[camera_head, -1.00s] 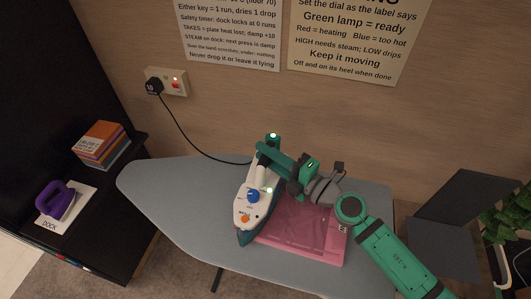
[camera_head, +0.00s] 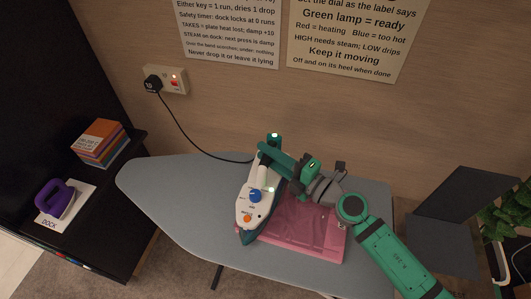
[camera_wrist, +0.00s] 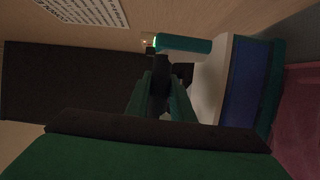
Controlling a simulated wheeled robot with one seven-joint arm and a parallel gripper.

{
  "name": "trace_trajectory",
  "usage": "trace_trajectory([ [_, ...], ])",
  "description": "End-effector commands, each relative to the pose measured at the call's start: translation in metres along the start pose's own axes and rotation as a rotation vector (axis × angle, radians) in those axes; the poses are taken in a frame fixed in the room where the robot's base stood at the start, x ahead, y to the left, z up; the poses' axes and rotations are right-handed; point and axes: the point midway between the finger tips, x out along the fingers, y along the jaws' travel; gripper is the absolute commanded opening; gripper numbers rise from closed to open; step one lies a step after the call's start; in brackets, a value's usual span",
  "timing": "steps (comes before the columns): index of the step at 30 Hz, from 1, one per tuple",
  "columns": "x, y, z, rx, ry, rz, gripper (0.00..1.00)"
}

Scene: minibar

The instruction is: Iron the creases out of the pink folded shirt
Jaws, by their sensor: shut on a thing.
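The pink folded shirt (camera_head: 302,228) lies on the grey ironing board (camera_head: 185,200), with faint creases in its upper face. A white and teal iron (camera_head: 245,212) with a blue dial and an orange button is at the shirt's left edge, its tip toward the front of the board. A small green light shows beside its dial. My gripper (camera_head: 272,156) is shut on the iron at its back end; the grip is partly hidden. In the wrist view, my gripper's fingers (camera_wrist: 162,88) are close together beside the iron's body (camera_wrist: 215,75). I cannot tell whether the soleplate touches the cloth.
A black cord runs from the iron to a wall socket (camera_head: 176,82) with a red light. At left, a dark shelf holds a purple iron-shaped object (camera_head: 55,202) on a white DOCK plate and a stack of books (camera_head: 100,143). The board's left half is clear.

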Motion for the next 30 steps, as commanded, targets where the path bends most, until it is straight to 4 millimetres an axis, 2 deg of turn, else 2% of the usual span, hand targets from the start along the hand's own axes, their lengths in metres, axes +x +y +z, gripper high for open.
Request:
trace_trajectory([
  [13,-0.016,-0.002,0.009,0.003,-0.008,-0.002,0.0],
  [30,-0.025,-0.002,0.013,0.005,-0.004,-0.005,0.0],
])
